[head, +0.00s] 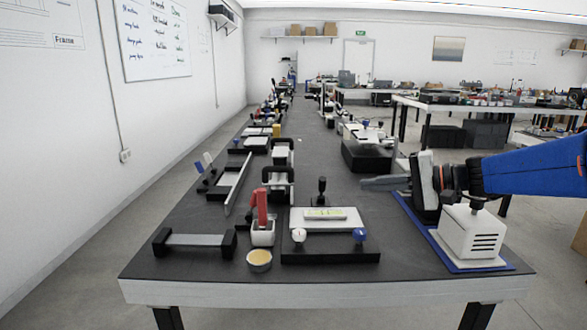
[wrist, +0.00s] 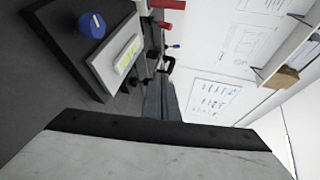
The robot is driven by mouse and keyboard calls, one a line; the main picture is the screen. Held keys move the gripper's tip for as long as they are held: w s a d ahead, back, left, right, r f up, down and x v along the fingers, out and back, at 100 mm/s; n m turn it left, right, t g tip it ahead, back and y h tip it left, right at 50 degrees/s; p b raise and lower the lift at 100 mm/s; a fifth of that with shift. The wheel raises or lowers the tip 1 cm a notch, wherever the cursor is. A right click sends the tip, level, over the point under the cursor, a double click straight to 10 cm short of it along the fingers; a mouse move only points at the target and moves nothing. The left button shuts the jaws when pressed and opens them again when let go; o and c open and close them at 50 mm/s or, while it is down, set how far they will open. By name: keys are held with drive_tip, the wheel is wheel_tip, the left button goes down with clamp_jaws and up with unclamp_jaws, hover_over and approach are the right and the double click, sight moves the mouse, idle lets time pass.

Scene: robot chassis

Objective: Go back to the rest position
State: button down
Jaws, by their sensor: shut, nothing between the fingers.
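My gripper (head: 384,183) is on the right side of the head view, at the end of my blue-sleeved arm. Its fingers point left over the dark table (head: 180,255) and are shut with nothing between them. In the wrist view the shut fingers (wrist: 160,100) stick up beyond the pale gripper body. It is to the right of a black fixture (head: 330,252) with a pale block, a white knob and a blue knob. The fixture also shows at the upper left of the wrist view (wrist: 75,60).
A white vented box (head: 470,235) stands on a blue mat (head: 440,250) below my arm. A red-handled tool (head: 262,208) in a white cup, a round yellow-topped dish (head: 259,259) and a bar with black ends (head: 195,241) are at the front left. A black box (head: 366,156) is behind the gripper.

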drive_tip(key=s+f, duration=0.1)
drive_tip(key=s, duration=0.1)
drive_tip(key=s+a+f+n+g+h, duration=0.1)
drive_tip(key=s+f, duration=0.1)
drive_tip(key=s, duration=0.1)
drive_tip(key=s+a+f+g+h, duration=0.1)
drive_tip(key=s, duration=0.1)
drive_tip(key=shift+s+a+f, duration=0.15)
drive_tip(key=shift+s+f, duration=0.05)
drive_tip(key=shift+s, duration=0.1)
drive_tip(key=s+d+f+n+h, duration=0.1)
drive_tip(key=s+d+f+h, duration=0.2)
drive_tip(key=s, duration=0.4)
drive_tip(key=s+d+f+n+h, duration=0.2)
drive_tip(key=s+d+f+h, duration=0.2)
drive_tip(key=s+f, duration=0.2)
drive_tip(key=s+d+f+n+h, duration=0.2)
drive_tip(key=s+d+f+h, duration=0.2)
drive_tip(key=s, duration=0.5)
drive_tip(key=shift+f, duration=0.6)
